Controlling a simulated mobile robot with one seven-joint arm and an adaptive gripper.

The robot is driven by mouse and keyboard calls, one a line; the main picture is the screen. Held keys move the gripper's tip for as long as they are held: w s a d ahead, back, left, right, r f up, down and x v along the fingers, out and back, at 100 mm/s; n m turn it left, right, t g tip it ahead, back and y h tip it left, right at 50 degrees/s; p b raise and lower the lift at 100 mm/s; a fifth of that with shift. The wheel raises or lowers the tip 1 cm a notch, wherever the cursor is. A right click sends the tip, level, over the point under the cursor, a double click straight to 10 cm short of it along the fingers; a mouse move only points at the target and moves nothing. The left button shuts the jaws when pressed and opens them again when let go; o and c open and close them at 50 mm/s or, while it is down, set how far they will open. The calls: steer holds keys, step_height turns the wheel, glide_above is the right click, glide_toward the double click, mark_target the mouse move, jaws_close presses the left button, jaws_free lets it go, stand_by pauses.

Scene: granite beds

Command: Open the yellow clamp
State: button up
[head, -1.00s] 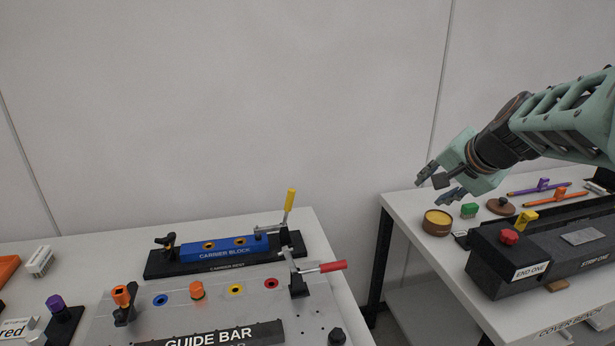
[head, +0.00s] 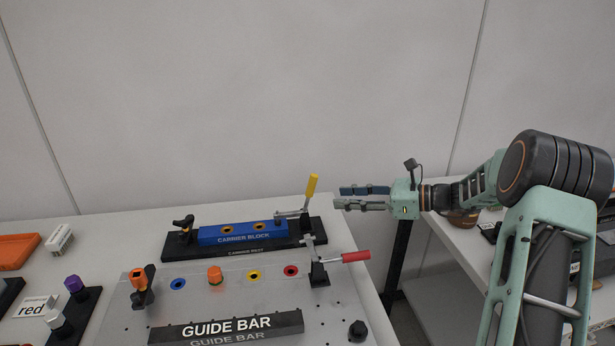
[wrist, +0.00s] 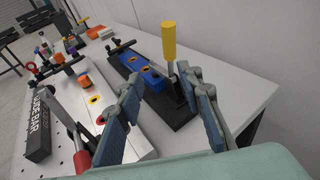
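The yellow clamp has an upright yellow handle (head: 312,187) on a metal arm, at the right end of the blue carrier block (head: 243,232). The block lies on the black carrier rest (head: 178,249). In the wrist view the yellow handle (wrist: 169,42) stands ahead, in line with the gap between the fingers. My gripper (head: 342,197) is to the right of the handle in the head view, fingers pointing left towards it. It is open and empty, and in the wrist view both fingers (wrist: 157,92) are spread apart. The handle appears clear of them.
A red-handled clamp (head: 355,257) stands just in front, on the plate with the guide bar (head: 226,328). A black knob (head: 184,223) is at the block's left end. The wall is behind, and a gap separates this table from the bench at right.

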mark_target(314, 177)
steer(key=w+a, duration=0.2)
steer(key=a, duration=0.1)
steer(key=w+a+r+m+y, duration=0.1)
steer(key=a, duration=0.2)
steer(key=w+a+r+m+t+y, duration=0.1)
steer(key=w+a, duration=0.1)
steer(key=shift+w+a+r+p, duration=0.15)
steer(key=shift+w+a+p, duration=0.2)
steer(key=shift+a+p, duration=0.05)
jaws_close()
stand_by(0.3)
